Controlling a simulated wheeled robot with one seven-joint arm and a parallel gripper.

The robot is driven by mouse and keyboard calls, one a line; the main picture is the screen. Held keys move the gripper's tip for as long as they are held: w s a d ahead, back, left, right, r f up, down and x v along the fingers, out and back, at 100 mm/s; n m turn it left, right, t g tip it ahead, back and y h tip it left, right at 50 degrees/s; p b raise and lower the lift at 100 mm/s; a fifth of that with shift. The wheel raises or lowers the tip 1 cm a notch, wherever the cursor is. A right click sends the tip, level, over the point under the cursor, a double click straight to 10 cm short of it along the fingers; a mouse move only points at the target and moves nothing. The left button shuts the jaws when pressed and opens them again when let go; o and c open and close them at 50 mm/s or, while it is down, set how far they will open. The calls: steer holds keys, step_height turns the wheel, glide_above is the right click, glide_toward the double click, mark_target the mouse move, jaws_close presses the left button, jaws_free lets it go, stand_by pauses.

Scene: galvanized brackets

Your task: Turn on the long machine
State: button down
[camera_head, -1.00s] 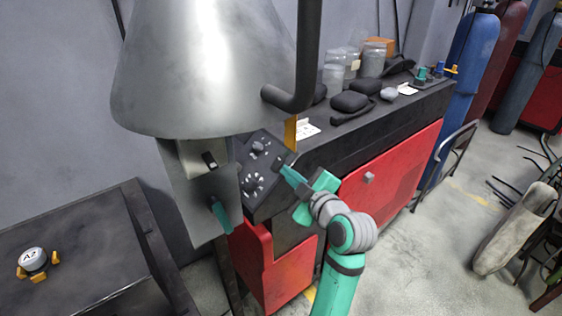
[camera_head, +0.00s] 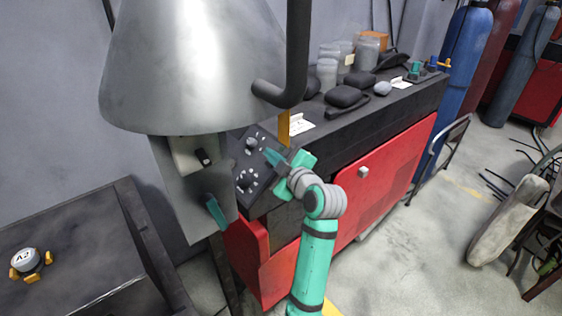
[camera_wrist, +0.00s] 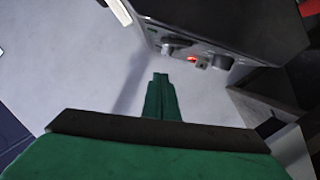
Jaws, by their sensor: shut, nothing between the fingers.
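The long machine is a black-topped bench with a red front panel (camera_head: 375,190). Its dark control panel (camera_head: 262,186) at the near end carries round knobs. My gripper (camera_head: 272,157) is shut and empty, with its green fingertips at the panel's right side; I cannot tell whether they touch there. In the wrist view the shut fingertips (camera_wrist: 160,76) point at a pale grey surface. A dark control box (camera_wrist: 225,25) lies above and to the right there, apart from the fingertips. It shows a dark knob (camera_wrist: 176,43) and a small red part (camera_wrist: 193,59).
A large metal hood (camera_head: 195,70) and a dark bent pipe (camera_head: 298,60) hang close to the control panel. Jars and dark pads (camera_head: 342,96) lie on the bench top. A dark table with an A2-marked object (camera_head: 25,260) stands left. Floor right of the bench is partly clear.

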steer(key=w+f, duration=0.2)
steer(key=shift+w+a, duration=0.1)
steer(key=shift+w, duration=0.3)
steer(key=shift+w+d+f, duration=0.3)
steer(key=shift+d+f, duration=0.25)
steer(key=shift+d, duration=0.15)
steer(key=shift+w, duration=0.1)
